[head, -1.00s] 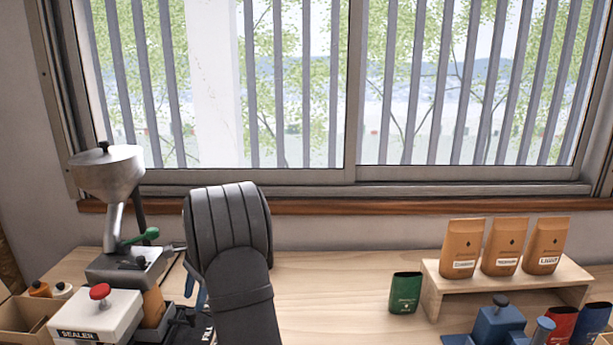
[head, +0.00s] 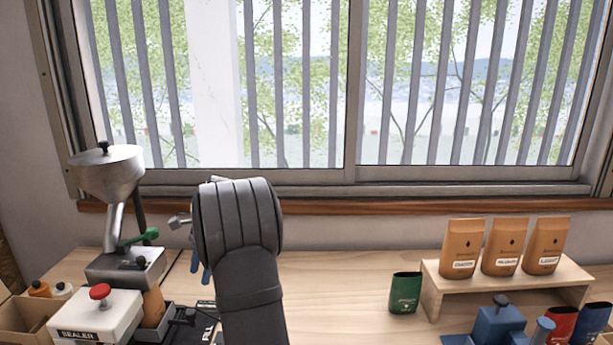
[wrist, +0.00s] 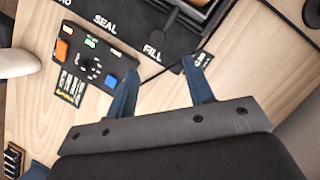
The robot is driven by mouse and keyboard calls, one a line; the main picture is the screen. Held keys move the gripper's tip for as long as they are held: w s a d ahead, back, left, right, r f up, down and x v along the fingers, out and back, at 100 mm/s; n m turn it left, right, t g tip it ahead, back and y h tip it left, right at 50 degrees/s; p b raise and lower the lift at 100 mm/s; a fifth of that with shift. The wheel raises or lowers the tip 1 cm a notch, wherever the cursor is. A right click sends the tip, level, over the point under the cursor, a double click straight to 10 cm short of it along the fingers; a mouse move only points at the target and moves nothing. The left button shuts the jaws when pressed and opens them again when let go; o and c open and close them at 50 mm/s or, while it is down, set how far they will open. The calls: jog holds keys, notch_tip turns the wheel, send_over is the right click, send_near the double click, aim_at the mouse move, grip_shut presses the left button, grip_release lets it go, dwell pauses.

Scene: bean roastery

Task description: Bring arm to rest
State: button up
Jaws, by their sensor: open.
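My arm rises in the lower middle of the head view, its dark grey links hiding part of the table. My gripper (wrist: 160,90) shows in the wrist view as two blue fingers held wide apart with nothing between them. It is over the wooden table (wrist: 140,25), near a dark control panel (wrist: 95,62) with coloured buttons.
A sealer (head: 95,318) with a red knob and a hopper machine (head: 107,175) stand at the left. A green bag (head: 405,292) stands right of centre. Brown bags (head: 500,248) stand on a wooden riser (head: 440,290). Bare table lies between arm and green bag.

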aim_at(190, 311)
jog(key=x, duration=1.1)
jog(key=shift+s+a+f, duration=0.1)
jog(key=shift+s, duration=0.3)
jog(key=s, duration=2.5)
jog(key=shift+s, duration=0.25)
